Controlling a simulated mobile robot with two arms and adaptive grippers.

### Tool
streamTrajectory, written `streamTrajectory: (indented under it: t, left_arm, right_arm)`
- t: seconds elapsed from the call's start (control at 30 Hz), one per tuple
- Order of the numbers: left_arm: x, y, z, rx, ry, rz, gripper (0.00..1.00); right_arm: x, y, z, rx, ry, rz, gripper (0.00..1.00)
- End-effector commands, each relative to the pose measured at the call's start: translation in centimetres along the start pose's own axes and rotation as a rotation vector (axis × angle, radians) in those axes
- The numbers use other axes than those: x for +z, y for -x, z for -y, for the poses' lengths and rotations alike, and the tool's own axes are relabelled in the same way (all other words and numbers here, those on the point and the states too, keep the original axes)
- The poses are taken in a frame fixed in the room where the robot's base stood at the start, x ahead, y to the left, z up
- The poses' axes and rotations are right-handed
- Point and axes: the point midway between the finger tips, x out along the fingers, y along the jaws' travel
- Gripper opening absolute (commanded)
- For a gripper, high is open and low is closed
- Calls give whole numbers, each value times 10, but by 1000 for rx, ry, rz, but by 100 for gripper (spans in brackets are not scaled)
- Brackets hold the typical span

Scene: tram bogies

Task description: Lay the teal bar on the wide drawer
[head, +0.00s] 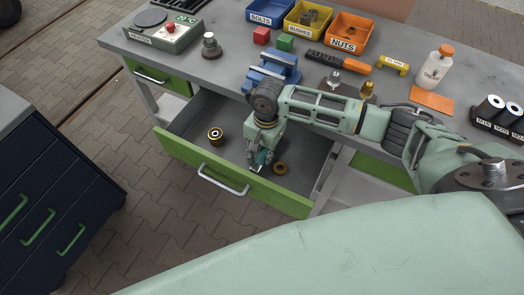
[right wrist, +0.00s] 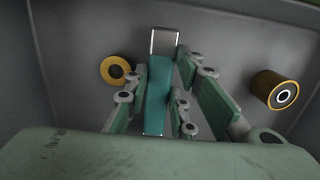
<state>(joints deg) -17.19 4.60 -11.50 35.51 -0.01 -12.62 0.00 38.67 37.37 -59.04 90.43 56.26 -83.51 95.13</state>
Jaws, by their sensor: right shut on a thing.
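The wide drawer (head: 285,198) is pulled out below the workbench, with a green front and grey inside. My right gripper (head: 261,158) reaches down into it, near the front panel. It is shut on the teal bar (right wrist: 156,100), which shows between the fingers in the right wrist view and has a pale metallic end piece. In the head view only a small bit of teal shows at the fingertips. I cannot tell whether the bar touches the drawer floor (right wrist: 220,30). My left gripper is not in view.
A yellow-and-black roller (head: 215,135) and a yellow ring (head: 280,168) lie in the drawer on either side of the gripper. The bench top (head: 215,75) holds bins, blocks, a blue vise (head: 272,70) and a bottle. A dark cabinet (head: 60,190) stands at left.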

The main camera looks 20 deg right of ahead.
Motion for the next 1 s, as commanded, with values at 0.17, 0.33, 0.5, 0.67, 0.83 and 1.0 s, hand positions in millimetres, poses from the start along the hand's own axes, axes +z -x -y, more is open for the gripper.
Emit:
streamTrajectory:
  t: [0.17,0.33,0.5,0.67,0.83,1.0]
  left_arm:
    - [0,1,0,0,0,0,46]
    - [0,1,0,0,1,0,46]
    - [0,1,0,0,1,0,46]
    - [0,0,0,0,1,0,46]
    - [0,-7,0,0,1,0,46]
    - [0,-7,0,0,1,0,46]
  right_arm:
    - [0,-2,0,-1,1,-1,24]
    - [0,-2,0,-1,0,-1,39]
    - [0,-2,0,-1,0,-1,42]
    - [0,-1,0,-1,0,-1,42]
    - [-1,10,2,-5,1,-4,42]
    - [0,46,2,-6,0,-2,42]
